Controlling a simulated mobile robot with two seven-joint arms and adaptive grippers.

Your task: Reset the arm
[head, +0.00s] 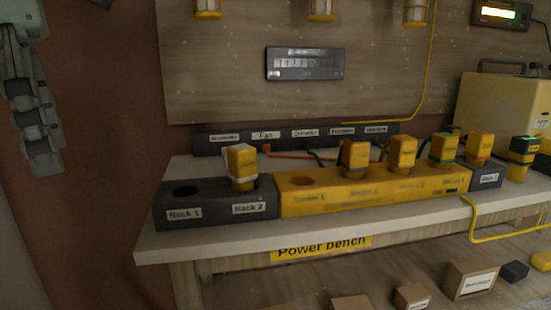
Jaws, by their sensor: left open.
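My left gripper (40,150) hangs at the far left, fingers pointing down, in front of the reddish-brown wall. It is open and holds nothing that I can see. It is apart from the bench (205,241) and everything on it. My right gripper is not in view.
The bench carries a dark rack (215,209), Rack 1 empty and a yellow plug (241,162) in Rack 2. A yellow station block (375,194) holds several plugs; its leftmost socket is empty. A yellow case (492,105) stands right. Boxes (470,279) lie below.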

